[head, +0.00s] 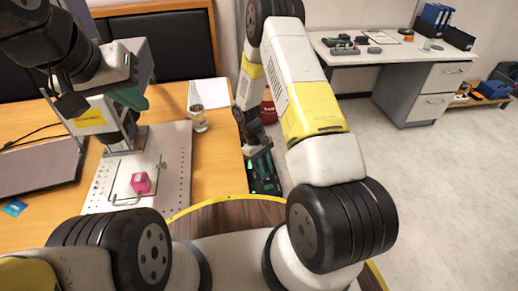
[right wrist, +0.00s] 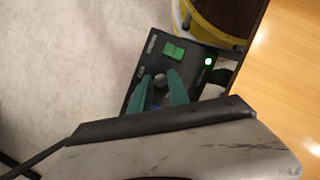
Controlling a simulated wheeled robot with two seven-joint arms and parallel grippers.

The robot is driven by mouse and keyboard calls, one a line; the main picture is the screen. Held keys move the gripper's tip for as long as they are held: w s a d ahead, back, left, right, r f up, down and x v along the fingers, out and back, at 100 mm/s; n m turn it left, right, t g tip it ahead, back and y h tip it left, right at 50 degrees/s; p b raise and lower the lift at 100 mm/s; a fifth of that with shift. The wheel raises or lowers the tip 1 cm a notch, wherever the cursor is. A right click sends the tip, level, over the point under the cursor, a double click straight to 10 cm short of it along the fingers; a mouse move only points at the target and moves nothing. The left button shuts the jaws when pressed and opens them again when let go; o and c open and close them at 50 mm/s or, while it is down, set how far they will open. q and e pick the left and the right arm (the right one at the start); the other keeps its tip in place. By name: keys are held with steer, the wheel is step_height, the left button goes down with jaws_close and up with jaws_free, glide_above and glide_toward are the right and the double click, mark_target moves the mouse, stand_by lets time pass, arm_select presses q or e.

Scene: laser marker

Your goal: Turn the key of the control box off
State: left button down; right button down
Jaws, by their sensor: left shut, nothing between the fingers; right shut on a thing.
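The control box (right wrist: 187,60) is a black panel in the right wrist view, with a green rocker switch (right wrist: 173,52) and a lit green lamp (right wrist: 208,61). Its key (right wrist: 160,79) is a small grey round piece, partly hidden between the fingertips. My right gripper (right wrist: 161,88) has its green fingers shut on the key. In the head view the control box (head: 264,184) is low beside the desk's right edge, partly covered by my right gripper (head: 260,158). My left gripper (head: 137,102) is shut and empty in front of the laser marker, above the desk.
Open floor (head: 450,190) lies to the right.

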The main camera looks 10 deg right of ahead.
steer(key=shift+n+t+h, duration=0.3)
steer(key=shift+n, duration=0.7)
steer(key=c, duration=1.2)
jaws_free()
steer(key=shift+c, duration=0.2)
steer(key=v, duration=0.8)
steer(key=shift+f, duration=0.1)
